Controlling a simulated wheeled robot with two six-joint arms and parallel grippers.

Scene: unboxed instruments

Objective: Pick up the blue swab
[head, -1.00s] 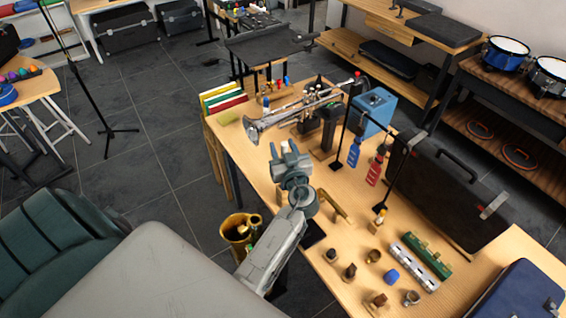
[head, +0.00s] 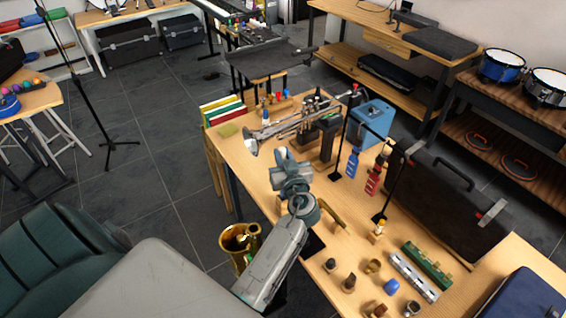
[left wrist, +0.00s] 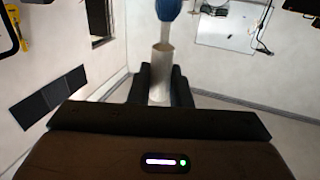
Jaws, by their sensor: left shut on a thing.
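My left gripper (head: 283,158) reaches up over the near left part of the wooden table, just in front of the trumpet's bell. In the left wrist view my left gripper (left wrist: 158,82) is shut on a pale cylinder with a thin light stem and a rounded blue end in line beyond it. I take this for the blue swab (left wrist: 169,9); its top is cut off by the frame edge. In the head view the swab is too small to make out at the fingers. My right gripper is out of view.
The silver trumpet (head: 290,130) lies close behind the gripper. A blue box (head: 371,124), thin black stands and a black case (head: 440,205) fill the table's right side. Small mouthpieces and harmonicas (head: 414,276) lie near the front. A gold horn (head: 236,240) stands left of my arm.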

